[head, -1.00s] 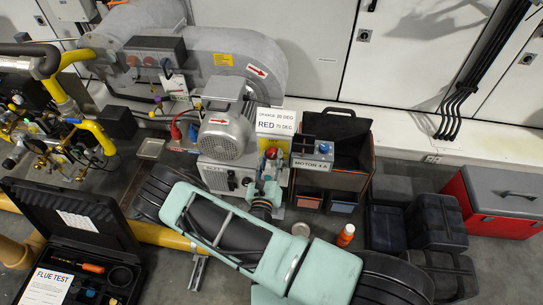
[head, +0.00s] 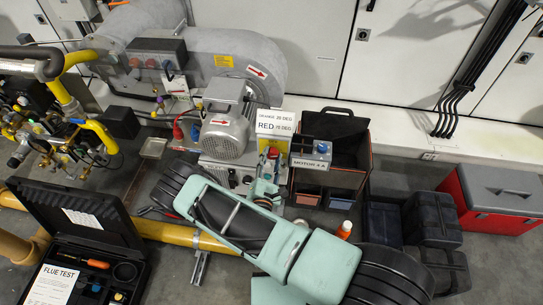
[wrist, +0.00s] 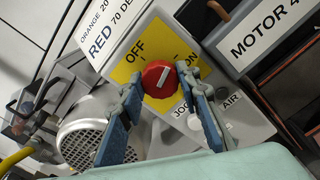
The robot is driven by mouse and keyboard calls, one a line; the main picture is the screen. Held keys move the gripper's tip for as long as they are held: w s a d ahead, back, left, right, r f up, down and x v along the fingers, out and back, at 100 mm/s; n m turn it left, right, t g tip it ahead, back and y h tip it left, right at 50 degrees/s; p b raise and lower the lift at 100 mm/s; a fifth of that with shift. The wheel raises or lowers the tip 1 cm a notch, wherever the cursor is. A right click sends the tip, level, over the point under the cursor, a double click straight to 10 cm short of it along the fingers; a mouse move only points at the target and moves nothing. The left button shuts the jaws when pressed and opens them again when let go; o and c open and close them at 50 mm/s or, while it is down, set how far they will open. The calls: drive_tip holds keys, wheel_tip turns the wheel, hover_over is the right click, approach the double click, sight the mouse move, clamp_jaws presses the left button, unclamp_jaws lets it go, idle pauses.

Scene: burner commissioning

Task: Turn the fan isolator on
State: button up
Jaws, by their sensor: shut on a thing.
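The fan isolator is a grey box with a yellow plate marked OFF and ON and a round red knob (wrist: 158,78) with a white bar. In the wrist view the bar leans to the upper right, between the OFF label (wrist: 135,50) and the partly hidden ON label. My gripper (wrist: 161,84) has one blue finger on each side of the knob and is shut on it. In the head view the knob (head: 273,153) shows just beyond my gripper (head: 269,168).
A sign reading ORANGE and RED (head: 275,122) stands above the isolator. A box labelled MOTOR 4.A (head: 312,153) sits close on its right. The grey fan motor (head: 225,137) is on its left. An open flue test case (head: 75,215) lies on the floor at left.

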drive_tip(key=shift+m+p, duration=0.45)
drive_tip(key=shift+m, duration=1.55)
drive_tip(key=o, duration=1.2)
drive_tip(key=shift+c, duration=0.2)
wheel_tip(320, 180, up, 10)
drive_tip(key=shift+r, duration=0.1)
drive_tip(key=shift+c, duration=0.2)
